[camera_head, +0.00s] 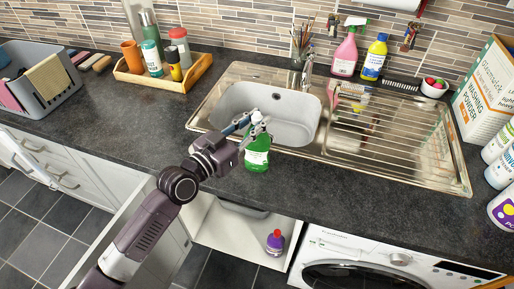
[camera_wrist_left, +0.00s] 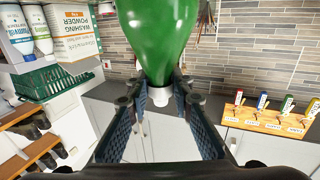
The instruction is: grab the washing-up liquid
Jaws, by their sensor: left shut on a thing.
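The washing-up liquid is a green bottle (camera_head: 257,155) with a pale label and a white top, over the dark worktop just in front of the sink. In the head view it looks roughly upright; I cannot tell whether its base touches the worktop. My left gripper (camera_head: 262,121) is shut on the bottle near its top. In the left wrist view the green bottle (camera_wrist_left: 163,35) fills the top middle, its white cap (camera_wrist_left: 160,95) between the fingers of my left gripper (camera_wrist_left: 160,84). My right gripper is in neither view.
The steel sink (camera_head: 228,84) lies directly behind the bottle. A pink spray bottle (camera_head: 345,55) and a yellow bottle (camera_head: 375,58) stand behind it. A wooden tray (camera_head: 185,84) with containers stands at left. A purple bottle (camera_head: 275,242) is in the open compartment below.

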